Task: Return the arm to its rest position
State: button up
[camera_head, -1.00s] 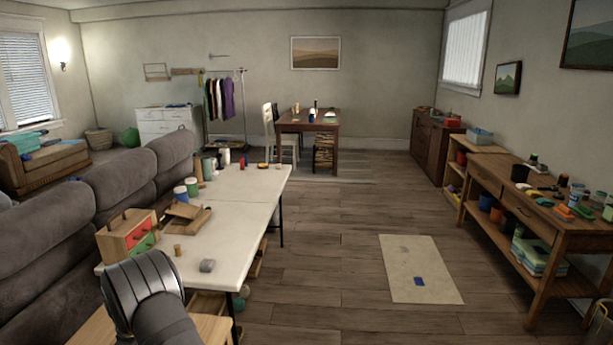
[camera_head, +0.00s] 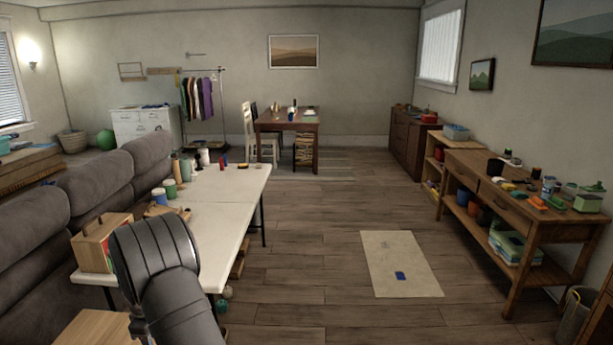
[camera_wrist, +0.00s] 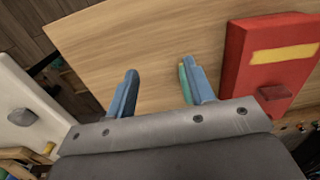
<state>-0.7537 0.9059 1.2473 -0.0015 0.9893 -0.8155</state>
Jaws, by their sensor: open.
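My gripper (camera_wrist: 158,85) shows in the wrist view with its two blue fingers apart and nothing seen held between them. It points at a light wooden surface (camera_wrist: 130,40). A red block-like thing with a yellow stripe (camera_wrist: 275,60) is just right of the right finger; I cannot tell if they touch. A green strip shows beside the right finger, unclear what it is. In the head view my dark arm rises at the lower left, in front of the white table, and my gripper is not visible there.
A white folding table (camera_head: 225,205) holds a small wooden drawer box (camera_head: 98,240) and several jars. A grey sofa (camera_head: 95,190) stands on the left. A wooden workbench (camera_head: 520,215) stands on the right. The floor between is open, with a beige mat (camera_head: 395,265).

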jog(key=w+d+f+m, duration=0.1)
jog(key=w+d+m, duration=0.25)
jog(key=d, duration=0.75)
jog(key=w+d+f+m, duration=0.25)
jog(key=d+m, duration=0.25)
jog(key=d, duration=0.7)
jog(key=s+d+f+m, duration=0.1)
jog(key=s+d+m, duration=0.2)
jog(key=d+m, duration=0.6)
jog(key=shift+d+f, duration=0.15)
jog(key=shift+d, duration=4.6)
